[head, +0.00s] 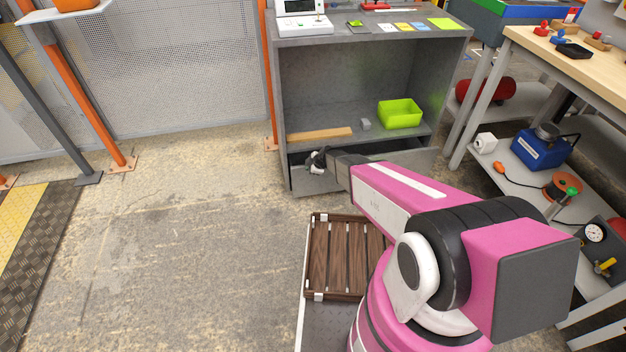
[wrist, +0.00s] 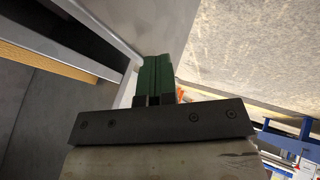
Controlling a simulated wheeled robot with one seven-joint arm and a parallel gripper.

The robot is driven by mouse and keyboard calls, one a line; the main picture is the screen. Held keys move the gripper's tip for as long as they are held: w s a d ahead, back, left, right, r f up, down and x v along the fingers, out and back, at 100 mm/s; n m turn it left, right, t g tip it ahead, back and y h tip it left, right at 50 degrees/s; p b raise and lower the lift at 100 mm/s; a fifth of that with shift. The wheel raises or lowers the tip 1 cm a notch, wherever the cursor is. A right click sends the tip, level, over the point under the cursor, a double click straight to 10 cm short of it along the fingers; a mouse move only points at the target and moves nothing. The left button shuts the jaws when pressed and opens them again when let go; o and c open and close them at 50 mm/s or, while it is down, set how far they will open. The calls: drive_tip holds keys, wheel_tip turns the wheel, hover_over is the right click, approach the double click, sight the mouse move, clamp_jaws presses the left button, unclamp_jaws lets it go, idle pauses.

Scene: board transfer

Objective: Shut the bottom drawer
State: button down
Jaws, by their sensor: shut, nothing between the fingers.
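The bottom drawer (head: 420,160) of the grey cabinet is pulled out. Its grey front stands forward of the cabinet body, with a dark gap behind it. My arm crosses in front and hides the middle of it. My gripper (head: 317,162) is at the drawer's left part in the head view; its fingertips are hard to make out there. In the wrist view, the green fingers of my gripper (wrist: 155,78) are shut together and empty, close against a light grey panel, which looks like the drawer front. I cannot tell whether they touch it.
The cabinet's open shelf (head: 350,145) holds a green bin (head: 400,113) and a wooden strip (head: 319,134). A brown slatted crate (head: 335,255) is below the cabinet in the picture. A workbench (head: 575,60) stands at right. The floor (head: 190,230) at left is clear.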

drive_tip(key=w, duration=0.1)
drive_tip(key=w+a, duration=0.1)
drive_tip(key=w, duration=0.3)
drive_tip(key=shift+w+a, duration=0.25)
drive_tip(key=shift+a, duration=0.05)
drive_tip(key=shift+s, duration=0.15)
